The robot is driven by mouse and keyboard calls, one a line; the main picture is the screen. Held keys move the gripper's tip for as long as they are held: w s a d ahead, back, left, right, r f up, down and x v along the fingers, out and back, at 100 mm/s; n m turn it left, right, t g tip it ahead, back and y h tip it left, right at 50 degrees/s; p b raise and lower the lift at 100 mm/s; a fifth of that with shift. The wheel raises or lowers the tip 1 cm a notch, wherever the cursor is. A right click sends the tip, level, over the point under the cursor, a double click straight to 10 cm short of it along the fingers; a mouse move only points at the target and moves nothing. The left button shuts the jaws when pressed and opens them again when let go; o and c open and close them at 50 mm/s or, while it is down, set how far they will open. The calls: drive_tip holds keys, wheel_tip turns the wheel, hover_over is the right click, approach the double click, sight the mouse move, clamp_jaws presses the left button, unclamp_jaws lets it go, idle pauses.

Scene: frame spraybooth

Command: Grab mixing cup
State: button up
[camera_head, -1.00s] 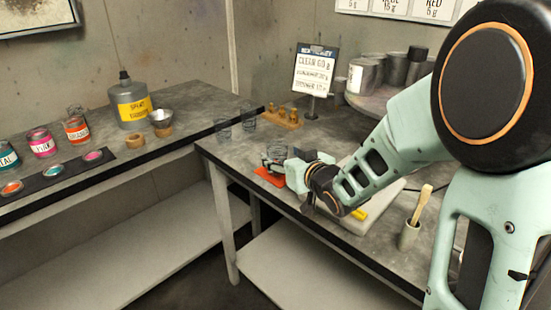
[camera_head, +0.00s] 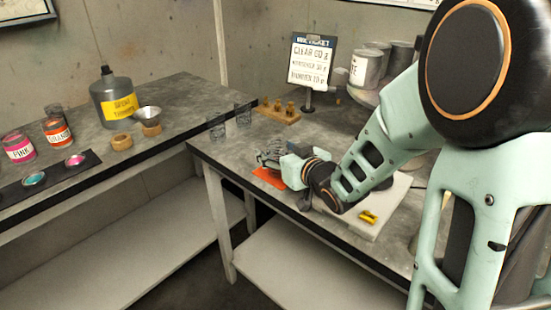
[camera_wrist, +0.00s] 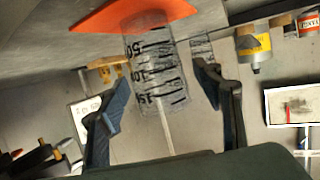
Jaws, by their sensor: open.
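The mixing cup (camera_wrist: 155,70) is a clear cup with black graduation marks. It stands on an orange mat (camera_wrist: 135,13), which appears at the top of the wrist view because that picture is upside down. In the head view the cup (camera_head: 269,154) is partly hidden by my gripper (camera_head: 287,163), above the orange mat (camera_head: 266,178) near the bench's left side. In the wrist view the cup lies between the two spread dark fingers of my gripper (camera_wrist: 165,103). The gripper is open; I cannot tell whether either finger touches the cup.
Two more clear cups (camera_head: 217,128) (camera_head: 243,114) stand behind on the bench. A wooden block with small brass pieces (camera_head: 277,111) and a sign on a stand (camera_head: 310,62) are at the back. A white board (camera_head: 393,190) with a yellow item (camera_head: 368,217) lies right of my gripper.

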drive_tip(key=shift+c, duration=0.3)
drive_tip(key=c, duration=0.9)
drive_tip(key=shift+r, duration=0.15)
